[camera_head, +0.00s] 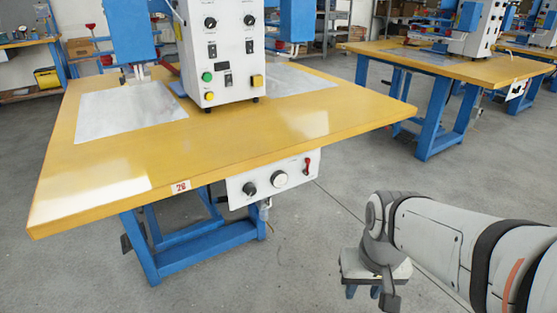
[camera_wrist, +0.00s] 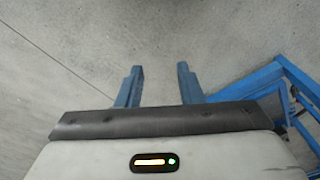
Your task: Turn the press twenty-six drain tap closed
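The press table marked 26 (camera_head: 181,188) has a yellow top (camera_head: 215,150) on a blue frame. A white panel (camera_head: 268,182) hangs under its front edge, with a black knob, a round gauge and a small red lever. A small grey fitting (camera_head: 265,209) hangs below the panel; it may be the drain tap, but it is too small to tell its handle position. My gripper (camera_head: 362,292) is low, to the right of the panel and apart from it. In the wrist view its two blue fingers (camera_wrist: 160,76) are spread with nothing between them.
The white control box (camera_head: 222,55) stands on the table. A blue table leg frame (camera_head: 205,248) reaches the floor; blue bars (camera_wrist: 285,92) also show at the right of the wrist view. A second press table (camera_head: 460,68) stands back right. Grey floor (camera_head: 335,190) between is clear.

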